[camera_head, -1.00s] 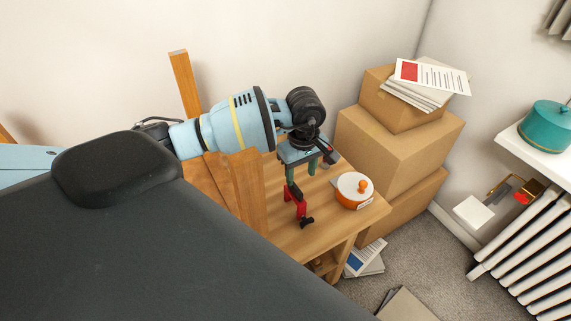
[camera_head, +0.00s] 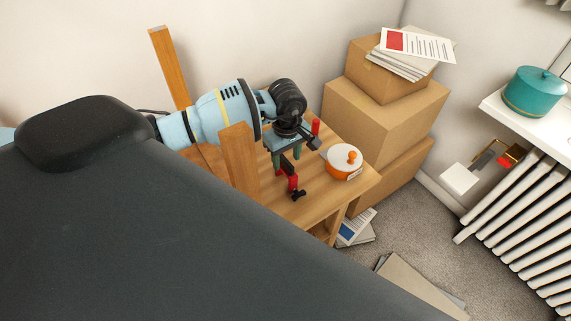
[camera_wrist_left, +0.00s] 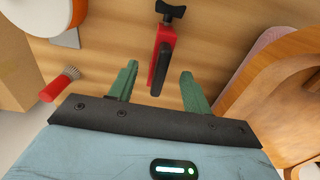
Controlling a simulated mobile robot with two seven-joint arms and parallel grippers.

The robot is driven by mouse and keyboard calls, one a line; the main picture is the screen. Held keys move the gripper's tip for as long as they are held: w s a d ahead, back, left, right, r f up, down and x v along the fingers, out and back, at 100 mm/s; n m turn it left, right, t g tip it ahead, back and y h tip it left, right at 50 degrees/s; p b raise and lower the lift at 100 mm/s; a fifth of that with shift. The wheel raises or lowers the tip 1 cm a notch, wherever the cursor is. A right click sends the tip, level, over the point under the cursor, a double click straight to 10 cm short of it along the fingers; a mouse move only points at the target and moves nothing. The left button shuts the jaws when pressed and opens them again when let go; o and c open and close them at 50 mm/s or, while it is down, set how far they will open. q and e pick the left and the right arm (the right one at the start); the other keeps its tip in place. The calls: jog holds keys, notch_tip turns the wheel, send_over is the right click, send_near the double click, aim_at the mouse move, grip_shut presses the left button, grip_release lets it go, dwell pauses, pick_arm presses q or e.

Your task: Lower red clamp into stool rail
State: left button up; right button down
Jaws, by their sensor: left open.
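The red clamp (camera_head: 290,180) with a black screw handle is below my left gripper (camera_head: 286,152) in the head view. In the left wrist view the clamp (camera_wrist_left: 163,48) lies between the green fingers of my left gripper (camera_wrist_left: 158,88). Those fingers are open, with a visible gap on each side of the clamp. The gripper hides part of the clamp in the head view. A curved wooden piece (camera_wrist_left: 262,85) shows at the right of the left wrist view; I cannot tell whether it is part of the stool. No stool rail can be clearly made out. My right gripper is out of view.
A red-handled brush (camera_wrist_left: 60,86) is left of the fingers. A wooden post (camera_head: 239,165) rises beside my left arm. Cardboard boxes (camera_head: 385,115) stand behind; a radiator (camera_head: 515,225) is at right.

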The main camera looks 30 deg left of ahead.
aim_at(286, 172)
pick_arm(q)
jog(key=shift+a+f, duration=0.1)
jog(key=shift+f, duration=1.3)
grip_shut()
